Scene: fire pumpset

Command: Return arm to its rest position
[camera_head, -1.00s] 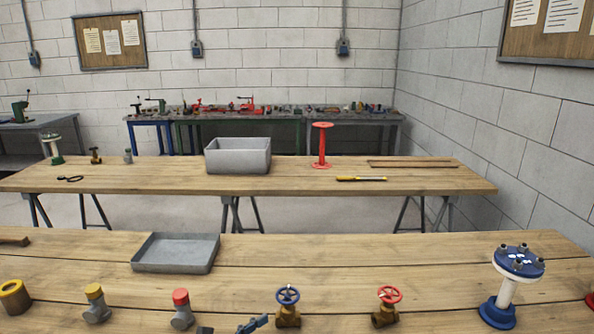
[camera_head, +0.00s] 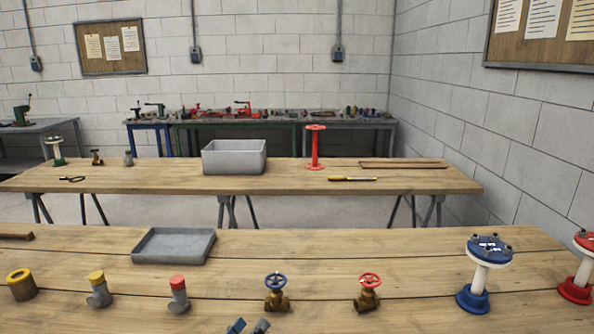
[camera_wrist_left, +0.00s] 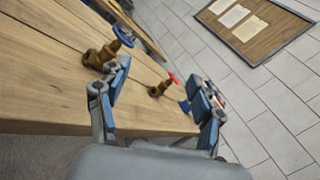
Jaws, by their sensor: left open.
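My left gripper (camera_head: 249,327) shows only as two blue-grey fingertips at the bottom edge of the head view, in front of the blue-wheel valve (camera_head: 277,293). In the left wrist view its two fingers (camera_wrist_left: 160,88) stand apart with nothing held between them. The brass valve with the blue handwheel (camera_wrist_left: 104,52) is beyond the left finger in that view. The brass valve with the red handwheel (camera_head: 368,293) stands upright on the near table; it also shows between the fingers in the wrist view (camera_wrist_left: 158,89), farther off. My right gripper is not in view.
The near table (camera_head: 330,255) holds a grey tray (camera_head: 173,247), a yellow ring part (camera_head: 21,285), yellow-capped (camera_head: 98,290) and red-capped (camera_head: 178,295) fittings, and blue (camera_head: 484,268) and red (camera_head: 580,268) flanged stands. The table behind holds a grey bin (camera_head: 234,158).

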